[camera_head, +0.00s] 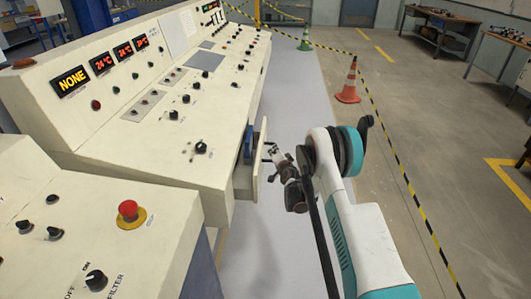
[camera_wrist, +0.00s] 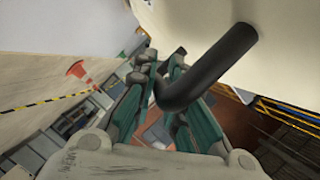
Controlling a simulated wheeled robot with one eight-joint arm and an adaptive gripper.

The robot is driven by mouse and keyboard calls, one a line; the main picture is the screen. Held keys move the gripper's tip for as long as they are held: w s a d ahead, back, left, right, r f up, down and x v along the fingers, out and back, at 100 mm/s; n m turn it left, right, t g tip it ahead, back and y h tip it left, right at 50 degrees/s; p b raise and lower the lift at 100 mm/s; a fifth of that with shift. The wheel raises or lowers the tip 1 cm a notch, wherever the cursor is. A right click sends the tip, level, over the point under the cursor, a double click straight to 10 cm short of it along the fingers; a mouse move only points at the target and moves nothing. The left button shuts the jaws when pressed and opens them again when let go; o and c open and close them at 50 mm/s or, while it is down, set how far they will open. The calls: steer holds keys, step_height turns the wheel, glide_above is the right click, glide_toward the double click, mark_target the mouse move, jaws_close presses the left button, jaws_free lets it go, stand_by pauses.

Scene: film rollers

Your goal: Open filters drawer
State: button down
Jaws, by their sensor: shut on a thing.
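The filters drawer (camera_head: 261,160) is a cream drawer in the console's right side. It stands partly open, with its front panel out from the console and something blue (camera_head: 248,143) showing inside. My gripper (camera_head: 271,152) is at the outer face of the drawer front. In the wrist view, the black bar handle (camera_wrist: 208,68) joins the cream drawer front (camera_wrist: 285,62) and runs between the teal fingers of my gripper (camera_wrist: 162,64). The fingers are shut on the handle. The far end of the handle is partly hidden by the fingers.
The cream console (camera_head: 150,165) with knobs and displays fills the left. A red emergency button (camera_head: 128,209) sits near its front. An orange cone (camera_head: 348,83) and yellow-black tape (camera_head: 408,185) stand to the right. The grey floor strip (camera_head: 290,90) beyond the drawer is clear.

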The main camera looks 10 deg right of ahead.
steer(key=s+d, duration=0.3)
steer(key=d, duration=0.6)
steer(key=s+d, duration=0.3)
steer(key=d, duration=0.6)
steer(key=c, duration=1.6)
jaws_free()
steer(key=shift+c, duration=0.2)
steer(key=v, duration=1.2)
steer(key=shift+r, duration=0.1)
